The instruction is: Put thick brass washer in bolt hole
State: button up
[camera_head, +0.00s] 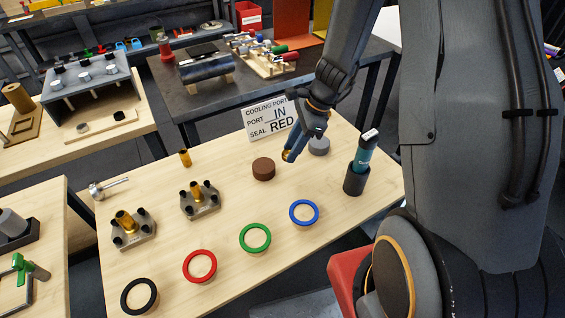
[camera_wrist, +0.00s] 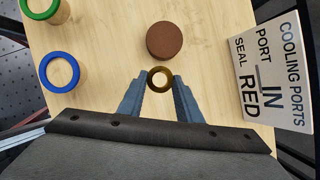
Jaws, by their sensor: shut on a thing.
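My gripper (camera_head: 288,155) is shut on a brass ring, the thick brass washer (camera_wrist: 160,79), and holds it by its outer sides at the fingertips. The washer's round opening shows in the wrist view. It is above the light wooden table, beside a brown round block (camera_head: 263,168), which also shows just beyond the fingertips in the wrist view (camera_wrist: 165,41). Two grey square plates with black bolts and brass centres stand to the left, a rear one (camera_head: 200,203) and a front one (camera_head: 132,235). I cannot make out a bare bolt hole on either plate.
Black (camera_head: 139,297), red (camera_head: 200,266), green (camera_head: 255,238) and blue (camera_head: 304,212) rings line the front. A sign (camera_head: 268,120) reads "PORT IN, SEAL RED". A grey round piece (camera_head: 319,146), a dark cup (camera_head: 355,180) with a teal tool and a brass cylinder (camera_head: 184,158) also stand here.

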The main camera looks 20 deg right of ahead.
aim_at(291, 170)
jog(key=shift+f+p, duration=0.45)
jog(key=shift+f, duration=2.45)
jog(key=shift+f, duration=0.2)
jog(key=o, duration=1.1)
jog(key=shift+r, duration=0.1)
